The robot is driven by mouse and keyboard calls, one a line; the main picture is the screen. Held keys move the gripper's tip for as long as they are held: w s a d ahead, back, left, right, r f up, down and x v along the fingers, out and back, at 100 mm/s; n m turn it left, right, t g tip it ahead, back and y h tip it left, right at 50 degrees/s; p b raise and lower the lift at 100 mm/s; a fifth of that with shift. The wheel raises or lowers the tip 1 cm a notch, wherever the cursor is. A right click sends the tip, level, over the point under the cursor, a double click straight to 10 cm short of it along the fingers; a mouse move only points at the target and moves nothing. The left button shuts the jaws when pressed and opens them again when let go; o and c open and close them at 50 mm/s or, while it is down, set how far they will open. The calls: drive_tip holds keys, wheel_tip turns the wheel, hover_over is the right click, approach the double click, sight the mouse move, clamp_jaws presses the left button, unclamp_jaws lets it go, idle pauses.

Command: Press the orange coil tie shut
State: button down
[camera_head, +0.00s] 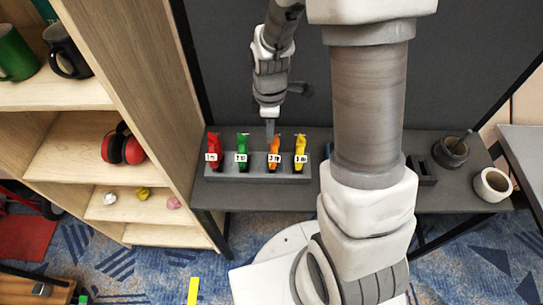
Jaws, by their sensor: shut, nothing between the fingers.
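The orange coil tie (274,150) is third from the left in a row of coloured ties on a grey block on the dark shelf. A small white tag with dark marks is on its front. My gripper (270,136) points down just above and behind the orange tie's top. Its fingers are shut and empty. I cannot tell whether the fingertips touch the tie, nor whether the tie is open or shut.
Red (213,150), green (242,150) and yellow (299,150) ties stand close on both sides. A dark cup (450,152) and a white cup (492,184) are at the shelf's right. A wooden bookcase (150,100) borders the left. A dark panel stands behind.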

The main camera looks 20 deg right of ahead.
drive_tip(key=shift+r, duration=0.1)
drive_tip(key=shift+r+p, duration=2.35)
drive_tip(key=shift+r, duration=0.55)
